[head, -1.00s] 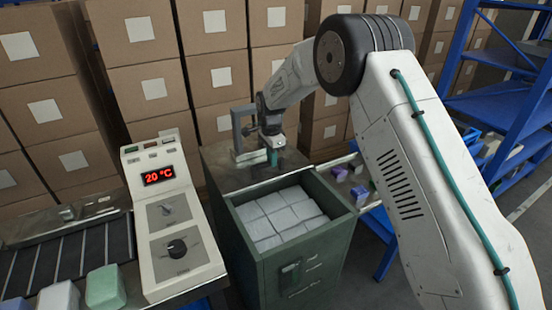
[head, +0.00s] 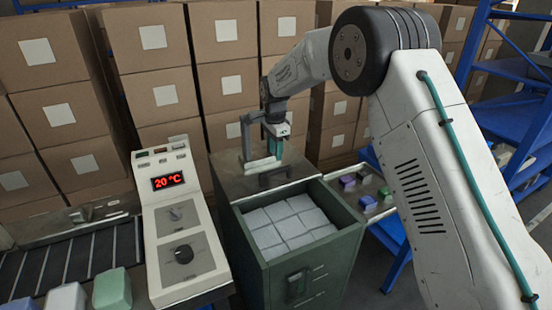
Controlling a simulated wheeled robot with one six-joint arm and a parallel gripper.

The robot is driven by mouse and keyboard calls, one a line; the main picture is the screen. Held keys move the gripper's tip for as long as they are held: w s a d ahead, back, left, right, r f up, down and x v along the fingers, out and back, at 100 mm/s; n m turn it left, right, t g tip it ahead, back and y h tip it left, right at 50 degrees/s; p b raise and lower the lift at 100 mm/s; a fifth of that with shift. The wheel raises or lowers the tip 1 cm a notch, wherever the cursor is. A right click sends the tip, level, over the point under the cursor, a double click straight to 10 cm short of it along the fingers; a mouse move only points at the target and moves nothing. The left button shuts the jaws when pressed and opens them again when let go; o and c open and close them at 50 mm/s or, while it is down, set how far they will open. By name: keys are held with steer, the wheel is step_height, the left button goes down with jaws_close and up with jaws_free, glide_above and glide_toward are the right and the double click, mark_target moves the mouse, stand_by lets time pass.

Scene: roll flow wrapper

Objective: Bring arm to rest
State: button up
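My gripper (head: 274,150) hangs at the end of my bent white arm (head: 430,180). It points down above the grey top of the green cabinet (head: 230,180). A grey upright bracket stands at its left and a teal part shows at its lower end. A dark bar-shaped handle (head: 274,179) is on the cabinet top just below the gripper. I see nothing clearly held. The view does not show whether the fingers are apart.
The cabinet's open drawer (head: 351,226) holds several white packs. A control panel (head: 178,230) reading 20 °C stands left, beside a conveyor (head: 75,262) with coloured blocks. Stacked cartons (head: 228,85) close off the back. Blue shelving (head: 510,120) and a tray of small blocks are at right.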

steer(key=shift+r, duration=0.3)
steer(key=shift+s+f+n, duration=0.1)
steer(key=shift+s+n, duration=0.1)
steer(key=shift+n, duration=0.5)
steer(key=s+d+r+n, duration=0.4)
steer(key=s+d+r, duration=0.1)
steer(key=s, duration=1.1)
steer(key=s+d+r+n+t, duration=0.1)
steer(key=s+d+r+n, duration=0.3)
steer(key=s, duration=1.3)
steer(key=s+d+r+n, duration=0.4)
steer(key=s+d+r, duration=0.4)
steer(key=s, duration=0.9)
steer(key=shift+s+d, duration=0.2)
steer(key=shift+d, duration=1)
